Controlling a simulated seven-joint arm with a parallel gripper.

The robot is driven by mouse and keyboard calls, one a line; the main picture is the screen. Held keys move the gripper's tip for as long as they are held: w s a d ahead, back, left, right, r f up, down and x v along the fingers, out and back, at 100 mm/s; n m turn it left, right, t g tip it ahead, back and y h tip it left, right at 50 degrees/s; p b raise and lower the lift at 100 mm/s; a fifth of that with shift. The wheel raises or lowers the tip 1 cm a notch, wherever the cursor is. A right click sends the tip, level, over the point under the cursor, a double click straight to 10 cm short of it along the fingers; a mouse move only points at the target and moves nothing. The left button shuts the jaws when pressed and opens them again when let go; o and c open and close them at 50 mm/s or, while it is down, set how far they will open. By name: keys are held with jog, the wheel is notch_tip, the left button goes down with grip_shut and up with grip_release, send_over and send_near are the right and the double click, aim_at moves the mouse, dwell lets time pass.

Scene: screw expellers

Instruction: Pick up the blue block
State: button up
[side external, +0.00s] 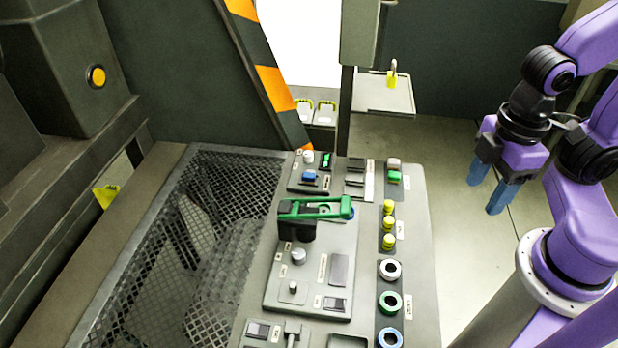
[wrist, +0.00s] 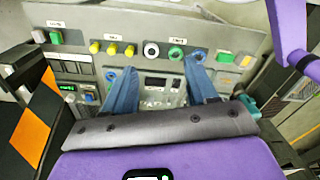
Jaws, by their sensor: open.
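A small blue block-like piece (side external: 309,176) sits on the upper left part of the control panel in the side view, below a white knob and a green switch. I cannot tell whether it is loose or a fixed button. A small blue patch (wrist: 89,98) at the left of the panel in the wrist view looks like the same piece. My gripper (side external: 484,197) is open and empty, its two blue fingers pointing down, well to the right of the panel and apart from it. In the wrist view my gripper (wrist: 160,64) has its fingers spread, with the panel beyond.
The panel (side external: 421,240) carries a raised green handle (side external: 340,207), several yellow buttons (side external: 389,225), and white, green and blue rings (side external: 390,338). A mesh grate (side external: 150,260) lies to its left. A striped orange-black post (side external: 270,85) stands behind. Open floor separates panel and gripper.

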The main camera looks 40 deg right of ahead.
jog(key=w+a+m, duration=0.1)
jog(key=w+a, duration=0.5)
jog(key=w, duration=0.4)
jog(key=m, duration=0.3)
send_over(309, 174)
notch_tip(309, 174, down, 9)
notch_tip(309, 174, down, 16)
jog(key=shift+f, duration=0.15)
grip_shut()
